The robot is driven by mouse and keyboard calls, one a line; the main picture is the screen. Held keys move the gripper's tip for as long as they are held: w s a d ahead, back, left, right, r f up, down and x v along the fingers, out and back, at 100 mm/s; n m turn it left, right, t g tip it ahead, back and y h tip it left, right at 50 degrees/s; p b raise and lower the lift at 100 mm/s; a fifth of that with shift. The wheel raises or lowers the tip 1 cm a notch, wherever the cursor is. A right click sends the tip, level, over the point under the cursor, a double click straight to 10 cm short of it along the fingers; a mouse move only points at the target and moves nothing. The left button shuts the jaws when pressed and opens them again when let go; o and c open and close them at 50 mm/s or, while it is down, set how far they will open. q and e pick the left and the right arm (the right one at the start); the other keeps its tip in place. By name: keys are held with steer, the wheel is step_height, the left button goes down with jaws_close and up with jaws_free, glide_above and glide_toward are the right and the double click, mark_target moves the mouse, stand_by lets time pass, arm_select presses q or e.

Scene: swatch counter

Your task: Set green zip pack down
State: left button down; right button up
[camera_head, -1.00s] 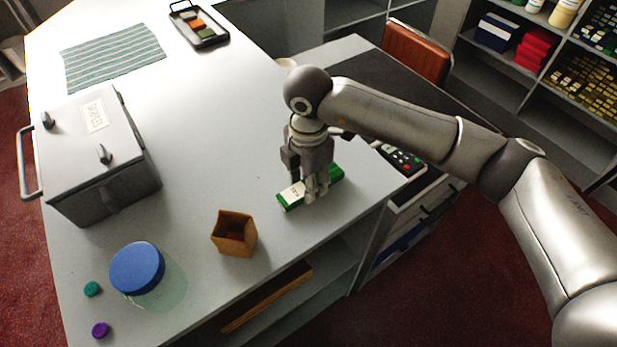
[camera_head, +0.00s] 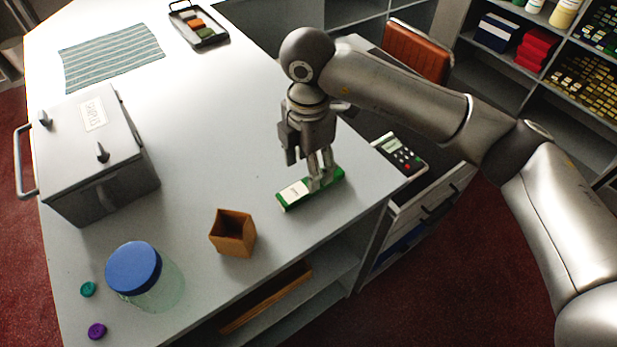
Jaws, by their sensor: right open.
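The green zip pack (camera_head: 293,197) lies flat on the grey counter (camera_head: 210,150) near its right front edge. It is green with a white label on its left part. My right gripper (camera_head: 318,186) is open just above the right part of the pack, fingers pointing down. Its fingers hide a little of the pack, and I cannot tell whether the tips touch it. My left gripper is not in view.
An open brown box (camera_head: 233,234) stands left of the pack. A blue-lidded jar (camera_head: 134,269), a grey lidded bin (camera_head: 100,160) and two small caps are further left. A calculator-like device (camera_head: 400,153) lies to the right.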

step_height(320, 180, up, 7)
steer(key=b, duration=0.1)
stand_by(0.7)
